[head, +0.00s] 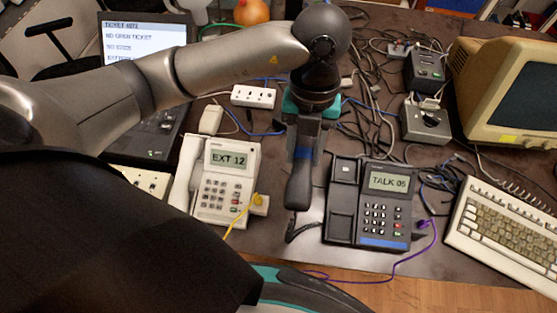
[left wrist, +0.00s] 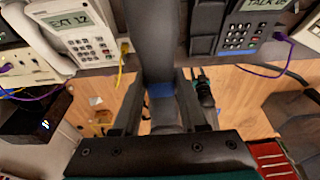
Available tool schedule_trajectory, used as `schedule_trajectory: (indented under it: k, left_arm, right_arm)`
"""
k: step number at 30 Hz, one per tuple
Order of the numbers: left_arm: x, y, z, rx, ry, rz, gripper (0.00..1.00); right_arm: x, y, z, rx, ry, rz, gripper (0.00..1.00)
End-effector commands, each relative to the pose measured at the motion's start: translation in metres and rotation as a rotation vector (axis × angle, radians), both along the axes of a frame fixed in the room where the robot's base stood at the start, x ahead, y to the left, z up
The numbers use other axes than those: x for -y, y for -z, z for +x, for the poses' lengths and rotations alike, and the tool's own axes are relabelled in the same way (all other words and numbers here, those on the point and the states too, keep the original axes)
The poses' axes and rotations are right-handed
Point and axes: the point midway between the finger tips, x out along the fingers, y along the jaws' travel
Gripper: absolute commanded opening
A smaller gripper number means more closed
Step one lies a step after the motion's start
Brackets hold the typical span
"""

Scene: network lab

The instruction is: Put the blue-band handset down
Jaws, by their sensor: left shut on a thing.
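My left gripper (head: 306,132) is shut on the blue-band handset (head: 299,185), a dark handset with a blue band near the jaws. The handset points toward the desk's front edge, between the two phones; I cannot tell whether it touches the desk. In the left wrist view the handset (left wrist: 160,40) runs up from between the fingers of my left gripper (left wrist: 160,105). The dark desk phone (head: 375,205) with a blue strip and "TALK 05" on its screen stands just right of the handset. Its cradle (head: 342,205) on the left side is empty. My right gripper is not in view.
A white phone (head: 225,180) reading "EXT 12" stands left, its own white handset (head: 186,172) on it. A keyboard (head: 505,230) and beige monitor (head: 510,90) are at right. A yellow cable, a purple cable (head: 400,262) and tangled black cables cross the desk. A laptop (head: 145,40) stands behind my arm.

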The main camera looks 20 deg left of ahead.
Motion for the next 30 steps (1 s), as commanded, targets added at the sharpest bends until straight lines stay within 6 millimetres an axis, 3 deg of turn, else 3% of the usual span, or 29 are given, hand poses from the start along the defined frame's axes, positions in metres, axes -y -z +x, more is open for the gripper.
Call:
schedule_trajectory:
  k: [5,12,18,30]
  left_arm:
    - [0.001,0.02,-0.008,-0.018,-0.001,-0.001,0.0]
    - [0.001,0.085,-0.008,-0.02,-0.002,-0.001,0.0]
    - [0.002,0.134,-0.007,-0.015,-0.001,-0.001,0.0]
    - [0.002,0.183,-0.007,-0.015,0.0,-0.001,0.0]
  right_arm:
    - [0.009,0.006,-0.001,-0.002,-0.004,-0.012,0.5]
    - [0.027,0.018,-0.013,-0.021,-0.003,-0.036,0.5]
    - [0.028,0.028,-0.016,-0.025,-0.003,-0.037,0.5]
    - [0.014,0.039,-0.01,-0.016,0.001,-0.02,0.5]
